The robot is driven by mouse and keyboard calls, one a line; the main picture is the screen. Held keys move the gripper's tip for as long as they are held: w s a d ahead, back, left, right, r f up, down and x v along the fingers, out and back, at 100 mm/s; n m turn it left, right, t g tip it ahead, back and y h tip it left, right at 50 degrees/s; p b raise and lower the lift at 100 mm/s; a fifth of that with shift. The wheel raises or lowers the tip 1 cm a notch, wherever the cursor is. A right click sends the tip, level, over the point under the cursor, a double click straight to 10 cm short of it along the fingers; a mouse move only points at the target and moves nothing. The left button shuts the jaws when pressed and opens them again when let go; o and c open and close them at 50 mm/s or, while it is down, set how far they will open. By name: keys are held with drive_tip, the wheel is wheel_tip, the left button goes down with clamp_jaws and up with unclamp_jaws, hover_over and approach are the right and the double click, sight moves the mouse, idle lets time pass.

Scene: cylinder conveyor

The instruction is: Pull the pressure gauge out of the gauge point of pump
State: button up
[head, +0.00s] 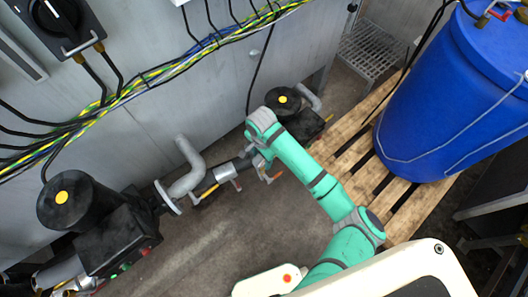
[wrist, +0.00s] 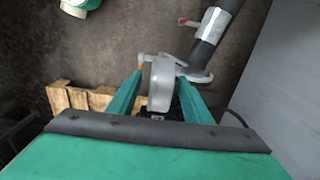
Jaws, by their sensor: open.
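In the head view my gripper (head: 262,163) is low by the pipe in front of the far pump (head: 290,108), a black one with a yellow cap. The gauge and its socket are mostly hidden there by my wrist.
A near black pump (head: 70,205) stands at the left, joined by a grey bent pipe (head: 186,172). A blue barrel (head: 440,95) stands on a wooden pallet (head: 345,150) to the right. The metal cabinet wall (head: 180,75) and cables are behind. Floor (head: 205,240) is clear in front.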

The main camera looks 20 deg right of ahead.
sight(263, 163)
drive_tip(key=shift+d+f, duration=0.1)
drive_tip(key=shift+f, duration=2)
clamp_jaws()
